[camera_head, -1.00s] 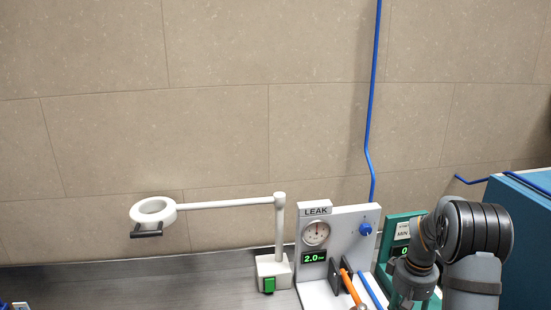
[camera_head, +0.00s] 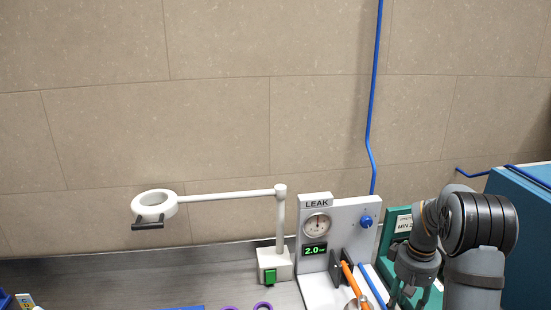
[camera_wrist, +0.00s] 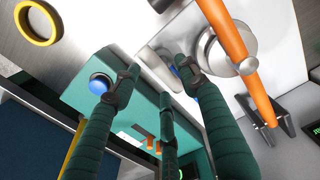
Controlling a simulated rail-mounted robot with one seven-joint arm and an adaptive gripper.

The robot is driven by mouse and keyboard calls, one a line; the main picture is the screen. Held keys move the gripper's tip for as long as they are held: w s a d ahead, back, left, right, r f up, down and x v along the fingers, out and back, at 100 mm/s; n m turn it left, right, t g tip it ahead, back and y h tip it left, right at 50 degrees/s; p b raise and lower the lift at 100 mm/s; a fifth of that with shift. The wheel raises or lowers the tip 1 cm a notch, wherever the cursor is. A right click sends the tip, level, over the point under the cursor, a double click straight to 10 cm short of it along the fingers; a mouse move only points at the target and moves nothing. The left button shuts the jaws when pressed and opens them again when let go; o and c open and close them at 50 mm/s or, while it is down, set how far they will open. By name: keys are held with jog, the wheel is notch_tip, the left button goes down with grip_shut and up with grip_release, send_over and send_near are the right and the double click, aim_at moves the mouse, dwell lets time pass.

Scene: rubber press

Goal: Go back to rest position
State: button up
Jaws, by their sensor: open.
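My gripper (camera_head: 408,296) hangs at the lower right of the head view, in front of a green station, its fingers partly cut off by the lower edge. In the wrist view my gripper (camera_wrist: 160,88) shows dark teal ribbed fingers spread apart, with nothing held between them. Behind the fingers is a green box with a blue button (camera_wrist: 99,84). Beside them is a round metal part with an orange handle (camera_wrist: 236,45). I cannot tell whether the fingers touch anything.
A grey LEAK panel (camera_head: 341,222) with gauge stands left of my arm. A white ring lamp (camera_head: 155,205) reaches over the steel bench (camera_head: 100,280). A blue cabinet (camera_head: 525,215) stands right. Purple rings (camera_head: 262,306) lie at the lower edge. A yellow ring (camera_wrist: 37,22) shows in the wrist view.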

notch_tip(320, 180, up, 8)
notch_tip(320, 180, down, 12)
jog(key=shift+s+r, duration=0.1)
jog(key=shift+r, duration=0.05)
jog(key=shift+m, duration=1.4)
